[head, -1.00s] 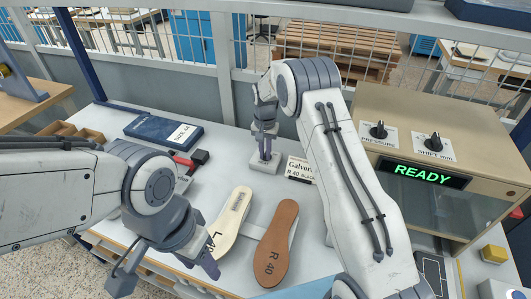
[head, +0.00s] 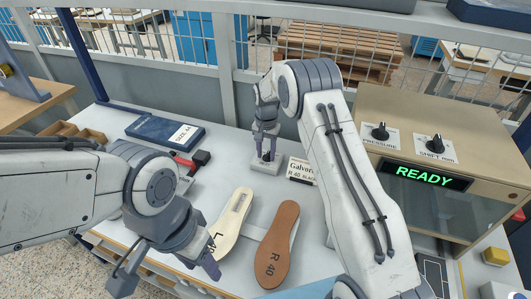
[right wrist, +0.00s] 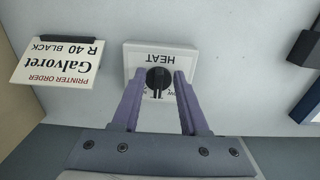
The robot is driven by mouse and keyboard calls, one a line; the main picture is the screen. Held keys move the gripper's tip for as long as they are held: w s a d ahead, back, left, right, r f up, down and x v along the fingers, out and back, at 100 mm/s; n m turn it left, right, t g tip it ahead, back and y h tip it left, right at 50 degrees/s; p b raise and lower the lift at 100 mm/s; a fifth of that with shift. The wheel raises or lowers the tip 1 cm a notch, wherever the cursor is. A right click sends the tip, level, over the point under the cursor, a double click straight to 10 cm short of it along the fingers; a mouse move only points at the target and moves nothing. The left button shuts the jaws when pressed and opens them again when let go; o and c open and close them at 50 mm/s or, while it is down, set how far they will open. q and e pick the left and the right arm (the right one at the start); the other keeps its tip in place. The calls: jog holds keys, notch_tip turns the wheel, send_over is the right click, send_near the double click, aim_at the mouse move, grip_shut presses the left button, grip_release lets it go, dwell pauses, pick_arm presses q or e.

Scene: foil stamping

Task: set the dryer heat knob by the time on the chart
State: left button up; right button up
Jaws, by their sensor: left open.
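The heat knob (right wrist: 159,79) is black and round, on a pale plate marked HEAT (right wrist: 147,57). In the head view its small grey base (head: 265,168) stands at the back of the table. My right gripper (head: 267,150) points down over it. In the right wrist view its purple fingers (right wrist: 160,77) lie on either side of the knob, very close. I cannot tell whether they touch it. The fingers and knob hide part of the dial marks. My left gripper (head: 168,277) is open and empty near the front left table edge. I see no readable time chart.
A Galvoret R 40 BLACK order card (head: 301,171) stands right of the knob. Two insoles lie in front, one cream (head: 233,218), one brown (head: 277,240). A blue box (head: 163,131) lies at back left. The press (head: 470,120) with a READY display (head: 425,176) stands right.

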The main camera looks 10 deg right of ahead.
aim_at(266, 156)
notch_tip(266, 156, up, 10)
jog(key=b, duration=0.1)
jog(key=shift+r+b, duration=0.25)
jog(key=shift+b, duration=0.15)
jog(key=s+a+r+n, duration=0.35)
jog(key=s+a, duration=0.35)
jog(key=s, duration=0.3)
jog(key=s+a+r+n, duration=0.35)
jog(key=s+a, duration=0.25)
jog(key=s, duration=0.3)
jog(key=s+f+n, duration=0.1)
jog(key=s+n, duration=0.2)
jog(key=s, duration=0.8)
jog(key=s+d+f+n+y, duration=0.1)
jog(key=s+n, duration=0.3)
jog(key=s, duration=0.6)
jog(key=shift+s+f, duration=0.4)
jog(key=shift+f, duration=0.1)
jog(key=shift+d, duration=0.1)
